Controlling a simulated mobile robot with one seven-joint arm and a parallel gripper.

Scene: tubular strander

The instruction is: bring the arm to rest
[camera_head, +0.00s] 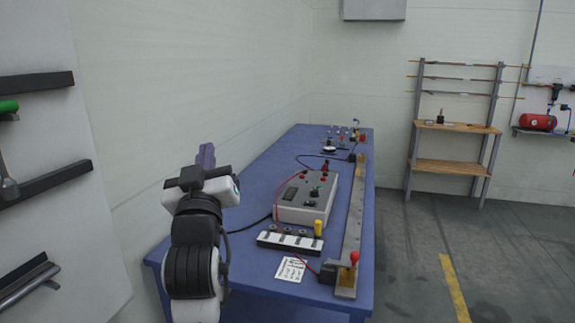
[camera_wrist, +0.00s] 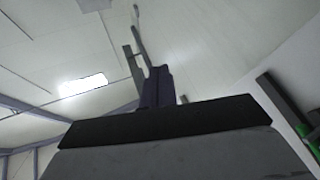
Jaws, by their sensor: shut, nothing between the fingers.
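My gripper (camera_head: 205,156) is at the left of the head view, raised above the near left part of the blue table (camera_head: 262,190). Its fingers point up and are shut together, with nothing between them. In the wrist view the shut fingers (camera_wrist: 157,88) stand out beyond the dark gripper body, against the wall and ceiling. The gripper looks clear of the table and the wall, and it touches nothing that I can see.
A grey instrument box (camera_head: 306,198), a white-and-black terminal strip (camera_head: 290,242) and a long metal bar (camera_head: 352,225) lie on the table. A panel with dark racks (camera_head: 45,180) is at the left. A wooden shelf (camera_head: 455,167) stands back right. Floor right of the table is clear.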

